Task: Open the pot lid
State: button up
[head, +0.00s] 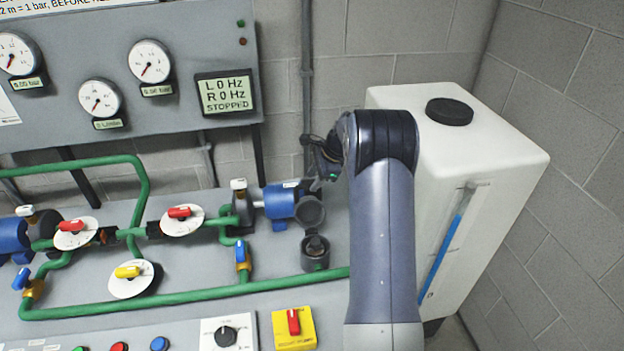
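The pot (315,256) is a small dark grey cylinder on the green pipe, right of the middle of the bench. Its top looks uncovered, with something dark and brownish inside. A round grey disc, which looks like the pot lid (311,212), stands tilted up behind the pot's rim, in front of the blue pump. My gripper (318,184) is above and behind the lid, at the left of my arm's bend. It looks apart from the lid, though the gap is small. Its fingers are small and partly hidden, so I cannot tell whether they are open.
A blue pump (280,203) is just left of the lid. Green pipes with coloured valve handles cover the bench. A yellow box with a red switch (293,327) is in front. A white tank (480,150) with a black cap stands right of my arm. A gauge panel (180,30) is behind.

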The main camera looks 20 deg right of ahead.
jog(key=shift+x, duration=0.95)
jog(key=shift+c, duration=0.2)
grip_shut()
